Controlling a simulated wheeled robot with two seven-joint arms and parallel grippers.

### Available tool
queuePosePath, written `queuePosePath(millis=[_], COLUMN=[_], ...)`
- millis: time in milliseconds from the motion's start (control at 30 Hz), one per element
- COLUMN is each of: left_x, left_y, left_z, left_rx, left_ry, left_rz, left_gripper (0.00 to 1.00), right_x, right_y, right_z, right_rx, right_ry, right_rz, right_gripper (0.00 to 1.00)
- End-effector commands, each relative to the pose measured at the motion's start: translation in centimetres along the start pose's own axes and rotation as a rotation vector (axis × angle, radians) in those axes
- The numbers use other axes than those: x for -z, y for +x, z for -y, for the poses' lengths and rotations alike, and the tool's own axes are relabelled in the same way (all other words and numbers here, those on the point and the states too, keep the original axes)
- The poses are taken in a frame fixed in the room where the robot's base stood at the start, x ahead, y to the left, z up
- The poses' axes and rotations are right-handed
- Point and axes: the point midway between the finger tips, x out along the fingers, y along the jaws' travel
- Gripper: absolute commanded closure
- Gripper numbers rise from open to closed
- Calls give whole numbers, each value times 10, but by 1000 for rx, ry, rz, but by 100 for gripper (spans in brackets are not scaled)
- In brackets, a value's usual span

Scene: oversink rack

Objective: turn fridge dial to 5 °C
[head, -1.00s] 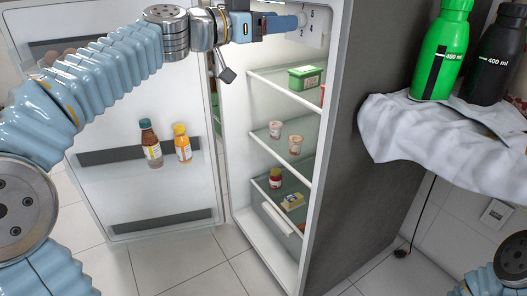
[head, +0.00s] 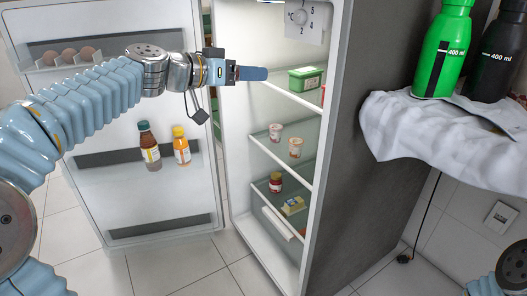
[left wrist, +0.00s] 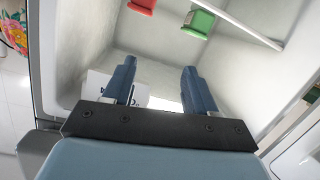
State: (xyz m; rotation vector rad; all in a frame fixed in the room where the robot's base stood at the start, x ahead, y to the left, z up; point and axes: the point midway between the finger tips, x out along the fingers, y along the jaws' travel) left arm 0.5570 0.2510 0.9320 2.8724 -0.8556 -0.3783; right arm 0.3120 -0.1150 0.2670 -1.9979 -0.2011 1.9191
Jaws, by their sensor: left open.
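The fridge dial (head: 299,17) is a small round knob on a white panel at the top of the open fridge, cut by the top edge of the head view. Marks 5, 4, 2 and °C show around it; its pointer is too small to read. My left gripper (head: 262,73) is below and left of the panel, apart from the dial, in front of the upper shelf. In the left wrist view its two blue fingers (left wrist: 158,64) are spread with nothing between them. The white panel (left wrist: 98,86) shows partly behind the left finger. My right gripper is out of view.
The fridge door (head: 120,195) stands open at left with eggs and two bottles. A green tub (head: 305,78), cups and jars stand on the shelves. The dark fridge side wall (head: 365,130) and a cloth-covered ledge with green and black bottles are at right.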

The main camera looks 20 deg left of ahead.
Motion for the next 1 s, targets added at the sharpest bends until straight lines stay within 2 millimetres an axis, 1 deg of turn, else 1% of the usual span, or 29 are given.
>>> queuePosePath(millis=[100,267,467,500,800,900,1000], left_x=[-22,-52,-90,-99,-161,-178,-190], left_y=[16,35,56,60,86,92,96], left_z=[9,20,32,34,47,49,51], left_rx=[18,45,78,85,136,150,161], left_ry=[-39,-87,-145,-156,-232,-251,-265], left_rz=[45,102,172,188,292,320,340], left_gripper=[44,44,44,44,44,44,44], right_x=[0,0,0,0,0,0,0], right_y=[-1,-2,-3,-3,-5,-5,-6], right_z=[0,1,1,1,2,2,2], right_rx=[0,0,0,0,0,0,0], right_ry=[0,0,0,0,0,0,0], right_rz=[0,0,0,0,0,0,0], right_gripper=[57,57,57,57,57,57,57])
